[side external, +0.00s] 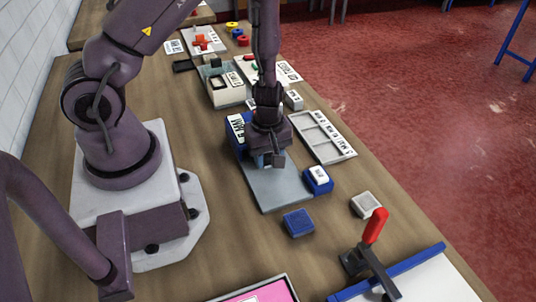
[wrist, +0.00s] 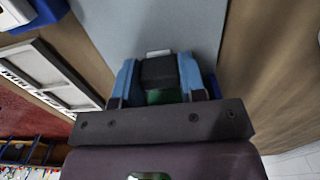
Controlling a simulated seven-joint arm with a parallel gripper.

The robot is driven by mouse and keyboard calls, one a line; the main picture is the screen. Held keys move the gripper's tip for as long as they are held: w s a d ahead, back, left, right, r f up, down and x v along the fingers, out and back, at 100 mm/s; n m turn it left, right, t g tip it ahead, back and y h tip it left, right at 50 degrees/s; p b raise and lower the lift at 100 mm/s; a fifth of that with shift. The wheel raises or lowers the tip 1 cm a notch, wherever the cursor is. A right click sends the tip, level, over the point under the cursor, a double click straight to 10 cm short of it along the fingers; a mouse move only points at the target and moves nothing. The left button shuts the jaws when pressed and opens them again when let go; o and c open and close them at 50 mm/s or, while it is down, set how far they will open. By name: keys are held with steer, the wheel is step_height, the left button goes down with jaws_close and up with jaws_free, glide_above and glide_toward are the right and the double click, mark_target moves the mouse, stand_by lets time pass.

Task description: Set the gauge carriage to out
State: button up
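A flat grey plate (side external: 278,188) lies on the bench, and it fills the top middle of the wrist view (wrist: 150,22). A blue block with a white label (side external: 237,128) stands at its far end, partly behind my gripper. A small blue block with a white label (side external: 318,180) sits at the plate's right edge. My gripper (side external: 272,160) points down low over the plate. In the wrist view its two blue-sided fingers (wrist: 158,75) flank a dark block (wrist: 158,73) with no clear gap. I cannot tell for certain whether this block is the gauge carriage.
A pale compartment tray (side external: 322,137) lies right of the plate. A blue square block (side external: 298,222) and a grey block (side external: 366,205) lie nearer. A red-handled clamp (side external: 374,228) rises at the front right. A pale box (side external: 225,90) stands behind.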

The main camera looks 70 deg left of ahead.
mark_target(286, 198)
jaws_close()
steer(key=d, duration=1)
steer(key=shift+d, duration=0.4)
steer(key=o, duration=0.7)
jaws_free()
steer(key=shift+o, duration=0.6)
step_height(286, 198, up, 13)
